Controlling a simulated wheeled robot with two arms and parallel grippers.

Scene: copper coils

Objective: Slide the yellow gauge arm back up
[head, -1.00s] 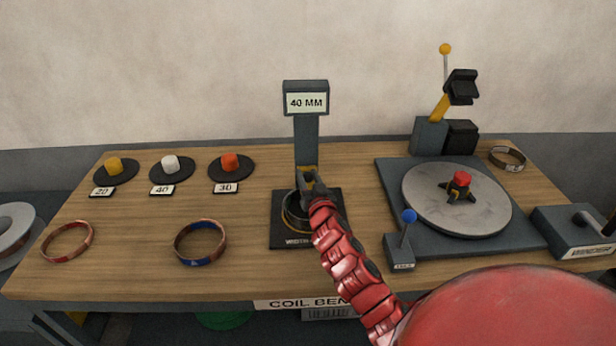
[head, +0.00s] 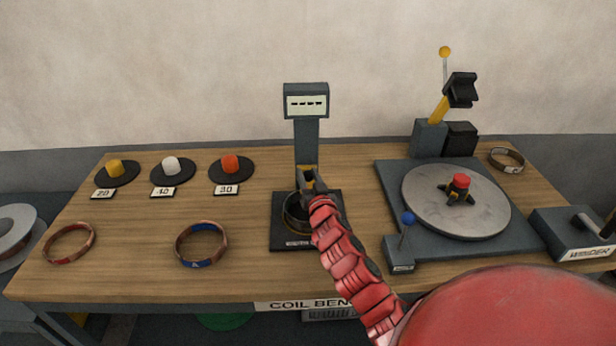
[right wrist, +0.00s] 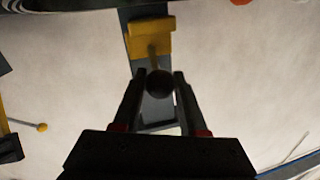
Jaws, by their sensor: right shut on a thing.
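The width gauge (head: 306,135) stands at the middle of the bench, a grey post with a display on top that shows only dashes. Its yellow arm (head: 307,173) is low on the post, just above a coil (head: 294,214) on the gauge's base; the arm also shows in the right wrist view (right wrist: 150,40). My right gripper (head: 308,187) is at the front of the yellow arm. In the right wrist view its fingers (right wrist: 160,88) are shut on the dark round knob (right wrist: 160,84) on a stem from the arm. My left gripper is not in view.
A turntable (head: 416,207) with a red-topped hub and a blue-knobbed lever (head: 408,218) stand to the right, beside the winder (head: 578,235). Coils lie at front left (head: 69,242) and (head: 201,243). Three coloured pegs on dark discs (head: 172,178) stand at back left.

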